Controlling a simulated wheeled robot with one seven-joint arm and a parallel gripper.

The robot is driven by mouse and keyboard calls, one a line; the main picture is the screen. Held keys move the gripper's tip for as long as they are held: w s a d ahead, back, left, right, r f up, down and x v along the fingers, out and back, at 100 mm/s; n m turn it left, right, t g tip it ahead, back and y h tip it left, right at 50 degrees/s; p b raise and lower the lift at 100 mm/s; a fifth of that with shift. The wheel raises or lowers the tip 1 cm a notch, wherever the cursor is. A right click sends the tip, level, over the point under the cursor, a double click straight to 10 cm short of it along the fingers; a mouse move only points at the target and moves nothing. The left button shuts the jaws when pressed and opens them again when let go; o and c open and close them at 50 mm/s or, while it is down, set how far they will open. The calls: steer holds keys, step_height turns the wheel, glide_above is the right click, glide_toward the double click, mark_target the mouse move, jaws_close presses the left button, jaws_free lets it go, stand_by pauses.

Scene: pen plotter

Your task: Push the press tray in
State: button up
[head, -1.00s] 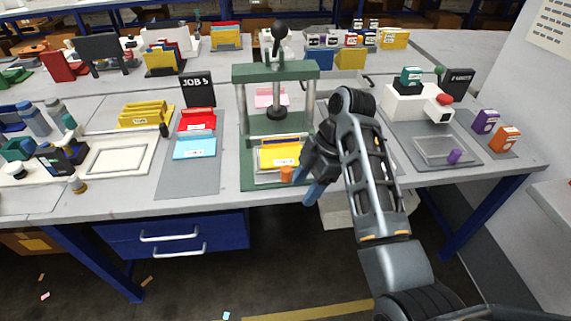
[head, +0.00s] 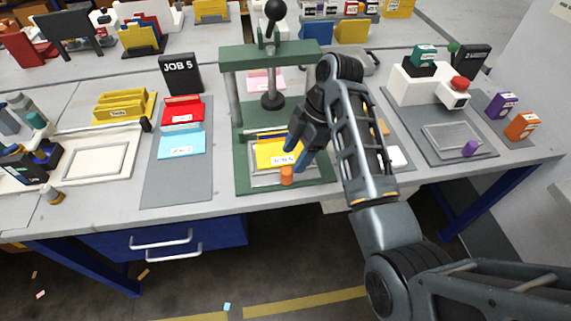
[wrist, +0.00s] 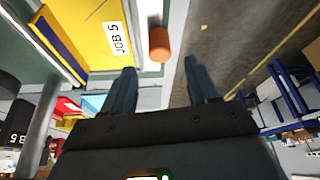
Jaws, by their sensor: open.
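The green press (head: 227,83) stands on the table with its ram raised on a black-knobbed lever. Its press tray (head: 258,179) is slid out at the front and carries a yellow folder (head: 270,153) labelled JOB 5. The tray's orange knob (head: 286,175) stands at its front edge. My gripper (head: 299,158) is over the right part of the tray, behind and just right of the knob, and hides part of the folder. In the wrist view my gripper (wrist: 163,75) is open with nothing between its fingers, and the orange knob (wrist: 159,44) is beyond the fingertips, apart from them.
A grey mat (head: 172,188) with red and cyan folders and a black JOB 5 sign (head: 180,74) lies left of the press. A white stamping device (head: 420,91) stands to the right. The table's front edge is close before the tray.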

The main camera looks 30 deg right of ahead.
mark_target(287, 170)
steer(key=shift+p+x, duration=0.35)
steer(key=shift+x, duration=2.85)
jaws_close()
